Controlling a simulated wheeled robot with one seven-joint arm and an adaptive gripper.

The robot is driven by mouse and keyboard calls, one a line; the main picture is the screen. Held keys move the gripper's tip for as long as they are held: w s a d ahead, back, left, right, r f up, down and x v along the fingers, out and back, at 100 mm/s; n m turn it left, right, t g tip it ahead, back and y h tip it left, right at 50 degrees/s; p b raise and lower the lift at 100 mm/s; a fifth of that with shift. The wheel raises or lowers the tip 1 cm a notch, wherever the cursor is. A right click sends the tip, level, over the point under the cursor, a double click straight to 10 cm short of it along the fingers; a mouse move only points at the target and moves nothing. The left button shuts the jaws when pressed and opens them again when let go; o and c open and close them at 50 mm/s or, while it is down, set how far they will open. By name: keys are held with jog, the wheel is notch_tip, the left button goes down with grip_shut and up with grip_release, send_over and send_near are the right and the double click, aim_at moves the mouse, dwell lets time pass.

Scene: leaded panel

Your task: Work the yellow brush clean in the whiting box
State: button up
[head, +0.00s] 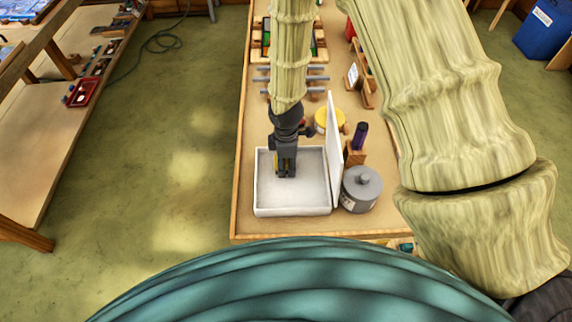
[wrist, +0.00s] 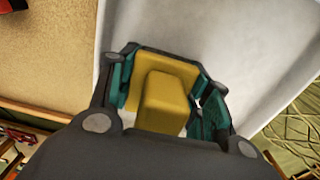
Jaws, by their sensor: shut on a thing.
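My gripper (head: 286,172) points down inside the white whiting box (head: 293,211) in the head view. In the wrist view my gripper (wrist: 165,98) is shut on the yellow brush (wrist: 165,90), with a teal-lined finger on either side of it. The brush's bristles are hidden beneath it, and I cannot tell whether they touch the white floor of the box. The box also shows in the wrist view (wrist: 225,35). Its white lid (head: 334,135) stands upright along the right side.
A grey lidded pot (head: 361,190) stands just right of the lid. Behind it is a wooden block holding a purple-handled tool (head: 360,135). A yellow-topped round container (head: 328,120) stands behind the box. The bench edge runs close along the box's left and front.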

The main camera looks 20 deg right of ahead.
aim_at(287, 192)
dwell(0.3)
jog(key=shift+s+a, duration=0.25)
jog(key=shift+s, duration=0.5)
jog(key=shift+s+a, duration=0.2)
jog(key=shift+s, duration=0.55)
jog(key=shift+s, duration=0.15)
jog(key=shift+s+a, duration=0.2)
jog(key=shift+s, duration=0.45)
jog(key=shift+s+a, duration=0.2)
jog(key=shift+s, duration=0.45)
jog(key=shift+s+a, duration=0.2)
jog(key=shift+s, duration=0.5)
jog(key=shift+s+a, duration=0.2)
jog(key=shift+s, duration=0.45)
jog(key=shift+r, duration=0.1)
